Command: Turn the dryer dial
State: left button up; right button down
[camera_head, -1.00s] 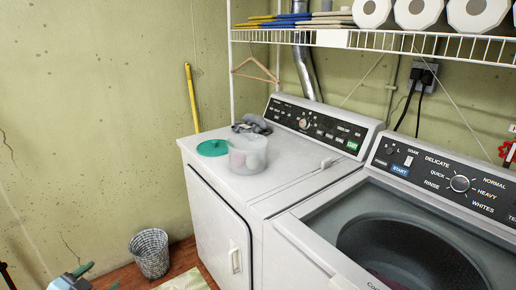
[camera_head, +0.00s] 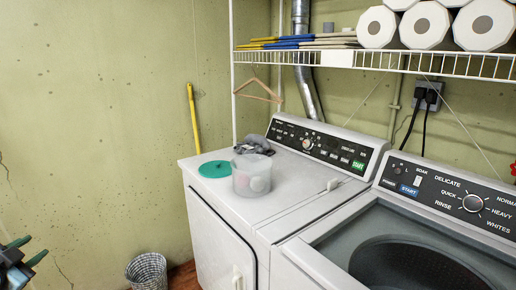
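The dryer (camera_head: 213,232) is the white machine in the middle, with its door facing left-front. Its dial (camera_head: 306,144) is a small round knob on the black control panel (camera_head: 330,147) at the back of its top, with a green start button at the panel's right. My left gripper (camera_head: 27,251) is at the lower left edge, partly cut off. Its two green fingers are apart with nothing between them. It is far to the left of the dryer and touches nothing.
A clear tub (camera_head: 251,182), a green lid (camera_head: 215,169) and dark cloth (camera_head: 255,145) sit on the dryer top. A washer (camera_head: 330,244) stands at right. A wire shelf (camera_head: 400,64) with paper rolls hangs above. A wire basket (camera_head: 147,271) is on the floor.

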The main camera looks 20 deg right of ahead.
aim_at(307, 144)
jog(key=i+j+u, duration=0.55)
jog(key=i+j+z, duration=0.2)
jog(key=i, duration=0.2)
jog(key=i+j+z, duration=0.2)
jog(key=i, duration=0.25)
jog(key=i+j+z, duration=0.2)
jog(key=i, duration=0.2)
jog(key=i+z, duration=0.1)
jog(key=z, duration=0.4)
jog(key=i+z, duration=0.15)
jog(key=z, duration=0.35)
jog(key=i+z, duration=0.1)
jog(key=z, duration=0.4)
jog(key=i+z, duration=0.15)
jog(key=z, duration=0.25)
jog(key=i+j+z, duration=0.1)
jog(key=z, duration=0.3)
jog(key=i+j+z, duration=0.15)
jog(key=z, duration=0.2)
jog(key=i+j, duration=0.15)
jog(key=j+z, duration=0.05)
jog(key=j, duration=0.05)
